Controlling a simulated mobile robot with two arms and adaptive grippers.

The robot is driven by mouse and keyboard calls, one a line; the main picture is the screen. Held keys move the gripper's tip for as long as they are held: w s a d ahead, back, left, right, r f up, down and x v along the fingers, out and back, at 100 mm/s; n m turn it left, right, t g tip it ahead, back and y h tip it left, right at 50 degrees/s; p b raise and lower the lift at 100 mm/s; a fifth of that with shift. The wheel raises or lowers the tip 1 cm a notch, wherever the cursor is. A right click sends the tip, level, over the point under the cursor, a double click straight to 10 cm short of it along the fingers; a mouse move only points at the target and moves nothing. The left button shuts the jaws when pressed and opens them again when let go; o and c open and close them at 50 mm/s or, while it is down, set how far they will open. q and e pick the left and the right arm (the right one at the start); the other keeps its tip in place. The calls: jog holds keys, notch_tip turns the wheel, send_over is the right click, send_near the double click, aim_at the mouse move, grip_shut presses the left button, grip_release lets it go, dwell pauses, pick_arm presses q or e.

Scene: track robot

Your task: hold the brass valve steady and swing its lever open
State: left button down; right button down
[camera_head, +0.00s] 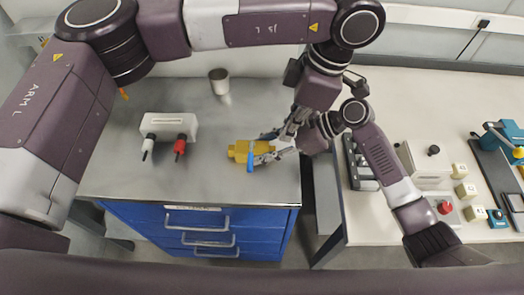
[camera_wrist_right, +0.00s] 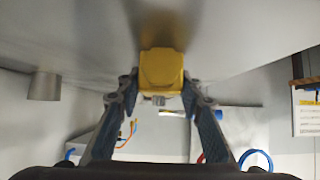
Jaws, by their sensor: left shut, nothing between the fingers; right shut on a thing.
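The brass valve (camera_head: 240,151), a yellow body, is near the right edge of the grey worktop. Its blue lever (camera_head: 250,158) lies across the body, pointing toward the front of the worktop. My right gripper (camera_head: 265,156) comes from the right and is shut on the valve body. In the right wrist view the yellow valve (camera_wrist_right: 161,68) sits between the two fingertips (camera_wrist_right: 158,90). My left gripper (camera_head: 268,136) reaches down from above, shut and empty, just beside the valve on its far side. Whether it touches the valve or lever is unclear.
A white block with black and red handles (camera_head: 168,127) stands left on the worktop. A metal cup (camera_head: 219,81) is at the back. Blue drawers (camera_head: 205,231) are below. A pale table (camera_head: 410,92) on the right holds boxes and parts. The worktop's middle is clear.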

aim_at(251, 156)
pick_arm(q)
jog(key=shift+s+d+r+n+y, duration=0.3)
jog(key=shift+s+d+r+n, duration=0.25)
jog(key=shift+d+r, duration=0.15)
jog(key=shift+f, duration=0.15)
jog(key=x, duration=0.3)
jog(key=a+x, duration=0.1)
jog(key=x, duration=0.3)
jog(key=a+x, duration=0.1)
jog(key=x, duration=0.3)
jog(key=shift+a+r, duration=0.1)
jog(key=shift+r, duration=0.2)
jog(key=shift+a+f, duration=0.15)
jog(key=shift+a, duration=0.55)
